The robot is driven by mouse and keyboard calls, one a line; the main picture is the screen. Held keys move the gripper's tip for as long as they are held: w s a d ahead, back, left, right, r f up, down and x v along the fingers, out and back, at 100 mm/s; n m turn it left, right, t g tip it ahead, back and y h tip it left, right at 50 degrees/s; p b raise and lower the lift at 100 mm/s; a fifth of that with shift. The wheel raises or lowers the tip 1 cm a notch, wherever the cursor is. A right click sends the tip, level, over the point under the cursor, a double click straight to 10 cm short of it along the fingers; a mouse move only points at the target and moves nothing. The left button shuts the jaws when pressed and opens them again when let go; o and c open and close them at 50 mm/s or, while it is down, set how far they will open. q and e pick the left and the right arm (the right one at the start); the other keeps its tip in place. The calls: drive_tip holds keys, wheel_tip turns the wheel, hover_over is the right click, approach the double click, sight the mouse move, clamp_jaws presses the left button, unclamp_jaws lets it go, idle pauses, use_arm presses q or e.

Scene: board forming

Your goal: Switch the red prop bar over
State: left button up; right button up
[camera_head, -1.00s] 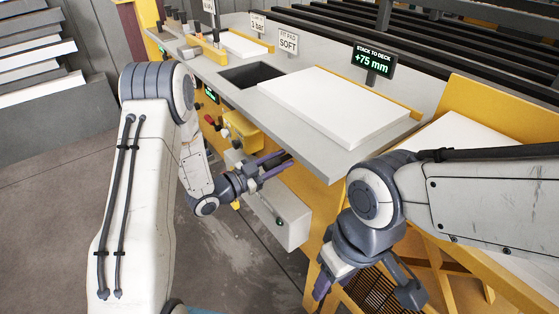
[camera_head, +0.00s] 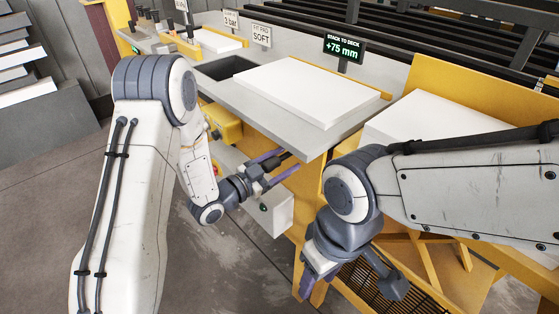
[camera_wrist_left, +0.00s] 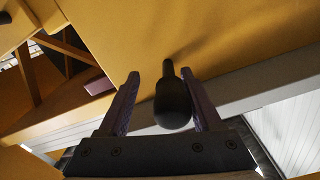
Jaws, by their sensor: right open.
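No bar that is clearly red shows in either view. In the head view my left gripper (camera_head: 284,166) is just under the front edge of the grey deck, by the yellow frame. In the left wrist view its two purple fingers (camera_wrist_left: 165,95) are apart, with a dark rounded handle (camera_wrist_left: 173,104) between them. The handle lies close to the right finger, and a gap shows at the left one. Whether the handle belongs to the prop bar I cannot tell. My right gripper (camera_head: 350,284) is open and empty, low in front of the yellow frame.
A white stack (camera_head: 305,90) lies on the grey deck (camera_head: 240,96). A sign (camera_head: 343,47) reads "STACK TO DECK +75 mm". A second white stack (camera_head: 425,115) lies at right. Open floor (camera_head: 60,215) is at left.

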use_arm(q)
drive_tip(key=shift+a, duration=0.45)
drive_tip(key=shift+s+a+f, duration=0.1)
drive_tip(key=shift+s+a, duration=0.05)
drive_tip(key=shift+a, duration=0.1)
drive_tip(key=b+v, duration=0.2)
drive_tip(key=v, duration=0.7)
drive_tip(key=shift+s+a, duration=0.2)
drive_tip(key=shift+s, duration=0.15)
